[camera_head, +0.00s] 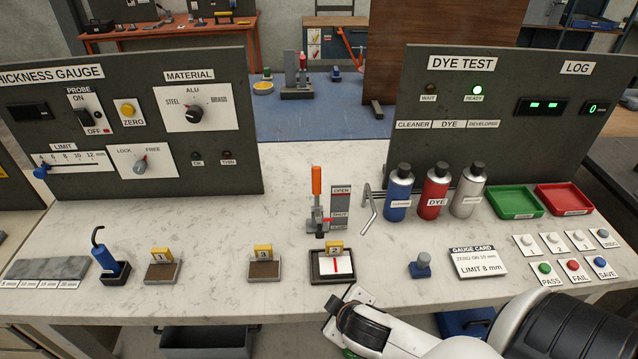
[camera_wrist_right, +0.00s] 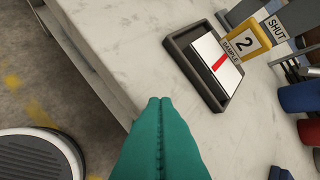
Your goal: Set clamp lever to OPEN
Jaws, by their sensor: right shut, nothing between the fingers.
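The clamp lever (camera_head: 316,180) has an orange handle that stands upright on a small grey and red clamp at the middle of the bench. Beside it is an upright grey plate (camera_head: 340,203) marked OPEN at the top and SHUT lower down. The handle is level with the OPEN mark. In the right wrist view the SHUT end of the plate (camera_wrist_right: 279,28) shows at the upper right; the handle is out of that view. My right gripper (camera_wrist_right: 160,100) has teal fingers, shut and empty, near the bench's front edge, apart from the clamp. My left gripper is out of view.
Sample tray 2 (camera_head: 313,269), with a red-striped white piece, lies in front of the clamp. Blue, red and silver bottles (camera_head: 433,191) and a bent metal rod (camera_head: 369,210) stand to its right. Bare bench lies left of the clamp.

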